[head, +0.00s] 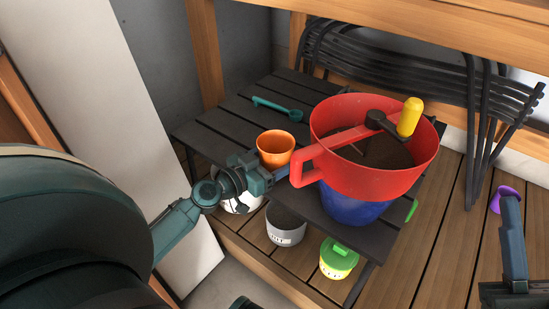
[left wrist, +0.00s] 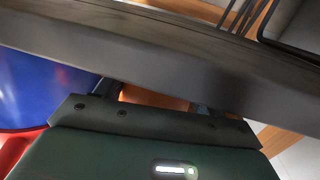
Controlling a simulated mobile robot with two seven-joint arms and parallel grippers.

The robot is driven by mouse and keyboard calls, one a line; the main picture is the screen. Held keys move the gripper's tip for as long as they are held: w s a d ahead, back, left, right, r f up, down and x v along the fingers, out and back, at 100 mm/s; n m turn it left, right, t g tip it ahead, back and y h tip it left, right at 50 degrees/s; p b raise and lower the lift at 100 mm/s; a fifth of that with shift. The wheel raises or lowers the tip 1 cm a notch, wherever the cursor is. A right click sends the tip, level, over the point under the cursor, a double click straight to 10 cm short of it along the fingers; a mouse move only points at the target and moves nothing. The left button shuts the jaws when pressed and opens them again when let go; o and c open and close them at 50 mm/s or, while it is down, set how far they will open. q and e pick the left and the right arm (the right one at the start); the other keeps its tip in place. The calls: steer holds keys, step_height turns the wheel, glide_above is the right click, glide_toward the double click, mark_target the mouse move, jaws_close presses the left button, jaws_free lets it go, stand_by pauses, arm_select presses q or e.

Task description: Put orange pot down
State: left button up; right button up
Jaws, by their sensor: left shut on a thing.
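The orange pot (head: 275,146) is upright at the left front part of the dark slatted table (head: 232,124). My left gripper (head: 263,168) is at the pot's near side and shut on it. In the left wrist view a strip of the orange pot (left wrist: 155,98) shows between the fingers, and a dark slat hides much of it. I cannot tell whether the pot's base touches the table. One finger of my right gripper (head: 513,240) shows at the right edge, near a purple item (head: 505,195); its opening cannot be judged.
A large red sifter (head: 335,178) with a yellow handle sits over a blue pot (head: 350,207), right of the orange pot. A teal spoon (head: 277,108) lies behind. Below are a grey pot (head: 286,228) and a lime-green container (head: 338,260). The table's back left is clear.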

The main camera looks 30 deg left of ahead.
arm_select(q)
steer(key=shift+f, duration=0.35)
arm_select(e)
steer(key=shift+w+f, duration=0.1)
steer(key=shift+f, duration=0.35)
arm_select(q)
steer(key=o, duration=1.2)
arm_select(e)
steer(key=shift+m, duration=0.3)
arm_select(q)
steer(key=b+v, duration=0.1)
steer(key=v, duration=0.3)
steer(key=shift+s, duration=0.4)
steer(key=v, duration=0.8)
steer(key=shift+s+a+r, duration=0.15)
arm_select(e)
steer(key=shift+s+r+n+y, duration=0.2)
steer(key=shift+r+n+y, duration=0.3)
steer(key=shift+r+n, duration=0.25)
arm_select(q)
jaws_close()
arm_select(e)
steer(key=shift+f, duration=0.1)
